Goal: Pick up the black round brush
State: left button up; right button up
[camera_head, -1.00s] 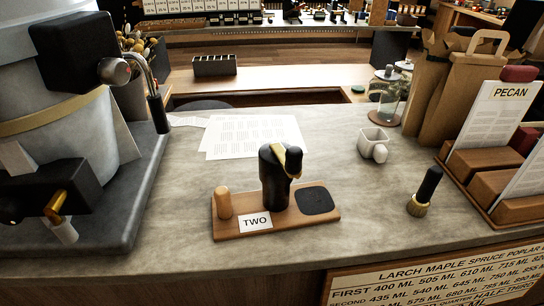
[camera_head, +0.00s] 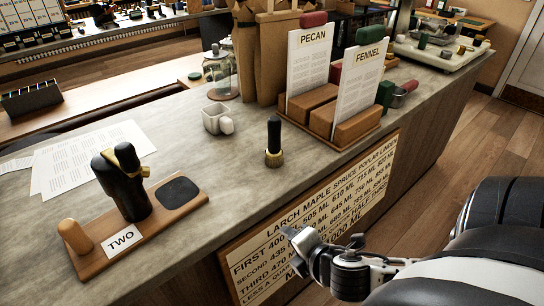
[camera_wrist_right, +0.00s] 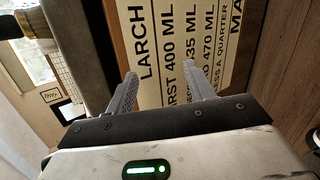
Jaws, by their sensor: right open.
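The black round brush (camera_head: 274,142) stands upright on the grey stone counter (camera_head: 245,172), bristles down, with a black handle and a brass-coloured lower part. My right gripper (camera_head: 300,240) is in front of the counter, below and to the right of the brush, apart from it. In the right wrist view the two fingers of my right gripper (camera_wrist_right: 165,88) are spread with nothing between them, facing the lettered sign. The brush is not clearly seen in that view. My left gripper is not in view.
A wooden board (camera_head: 172,216) with a black tamper-like tool (camera_head: 122,182) and a TWO card is left of the brush. A white pot (camera_head: 215,120) stands behind it, and menu holders (camera_head: 345,137) to the right. The lettered sign (camera_head: 315,215) covers the counter front.

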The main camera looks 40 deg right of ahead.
jog(key=d+r+n+t, duration=0.1)
jog(key=r+n, duration=0.1)
jog(key=w+d+r+n+t+h, duration=0.1)
jog(key=r+n, duration=0.1)
jog(key=w+d+r+n+h+b, duration=0.1)
jog(key=d+r+n, duration=0.1)
jog(key=r, duration=0.1)
jog(key=shift+w+n+t, duration=0.2)
jog(key=shift+n+t, duration=0.2)
jog(key=n+t+b, duration=0.2)
jog(key=n+t, duration=0.2)
jog(key=n, duration=0.3)
send_near(277, 132)
jog(key=s+f, duration=0.1)
jog(key=s, duration=0.1)
jog(key=shift+n, duration=0.3)
jog(key=x, duration=1.1)
jog(key=shift+a+r, duration=0.25)
jog(key=shift+r, duration=0.1)
jog(key=x, duration=0.3)
jog(key=shift+w+d+r+p, duration=0.15)
jog(key=shift+w+r+p, duration=0.1)
jog(key=shift+w+p, duration=0.05)
jog(key=shift+w+d, duration=0.1)
jog(key=shift+w, duration=0.45)
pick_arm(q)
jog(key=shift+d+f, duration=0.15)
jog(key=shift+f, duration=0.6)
pick_arm(e)
grip_shut()
